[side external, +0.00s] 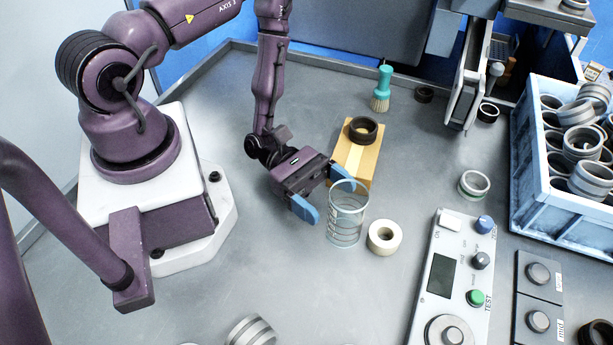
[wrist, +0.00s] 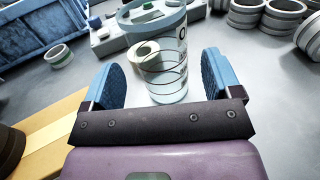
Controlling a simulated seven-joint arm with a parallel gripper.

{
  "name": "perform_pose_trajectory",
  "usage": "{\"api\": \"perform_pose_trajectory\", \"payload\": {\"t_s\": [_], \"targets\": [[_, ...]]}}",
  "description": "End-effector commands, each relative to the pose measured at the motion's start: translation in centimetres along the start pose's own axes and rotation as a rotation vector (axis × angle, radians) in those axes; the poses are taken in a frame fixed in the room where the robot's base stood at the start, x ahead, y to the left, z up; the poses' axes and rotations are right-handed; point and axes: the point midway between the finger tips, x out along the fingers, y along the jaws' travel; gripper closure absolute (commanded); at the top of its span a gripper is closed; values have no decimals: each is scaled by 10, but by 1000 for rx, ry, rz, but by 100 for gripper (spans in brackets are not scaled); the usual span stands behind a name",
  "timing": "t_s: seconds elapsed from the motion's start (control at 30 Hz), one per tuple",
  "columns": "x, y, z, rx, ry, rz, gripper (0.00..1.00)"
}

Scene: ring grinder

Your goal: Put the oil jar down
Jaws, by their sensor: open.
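The oil jar (side external: 346,214) is a clear glass cylinder with dark markings. It stands upright on the grey bench. My gripper (side external: 323,197) is open, with its blue fingers spread beside the jar. In the wrist view the jar (wrist: 165,72) stands ahead of and between the two blue fingers of my gripper (wrist: 163,80), with visible space on both sides. I see no finger pressed on the glass. The jar's base shows on the bench in the wrist view.
A cream ring (side external: 384,237) lies close to the jar's right. A wooden block (side external: 358,165) with a dark ring is behind it. A control panel (side external: 440,275) and a blue crate (side external: 560,215) of rings stand at right. A teal brush (side external: 382,88) stands behind.

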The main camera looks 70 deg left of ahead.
Motion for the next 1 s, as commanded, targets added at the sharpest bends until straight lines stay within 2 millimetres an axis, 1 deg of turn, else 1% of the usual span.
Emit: {"api": "perform_pose_trajectory", "payload": {"t_s": [0.03, 0.1, 0.2, 0.3, 0.43, 0.57, 0.67, 0.77, 0.87, 0.9, 1.0], "targets": [[-13, 1, 0, 0, 1, 6, 16], [-27, 1, 0, 0, 2, 6, 16], [-45, 1, 0, 0, 1, 4, 16], [-58, 1, 0, 1, 0, 3, 16], [-67, 0, 0, 0, 0, 1, 16], [-69, 0, 0, 2, 0, -3, 16], [-68, 2, 6, 26, 7, -31, 16], [-68, 5, 22, 93, 29, -116, 16], [-67, 8, 50, 217, 81, -272, 16], [-67, 8, 62, 272, 107, -342, 16], [-68, 5, 89, 413, 185, -512, 16]]}}
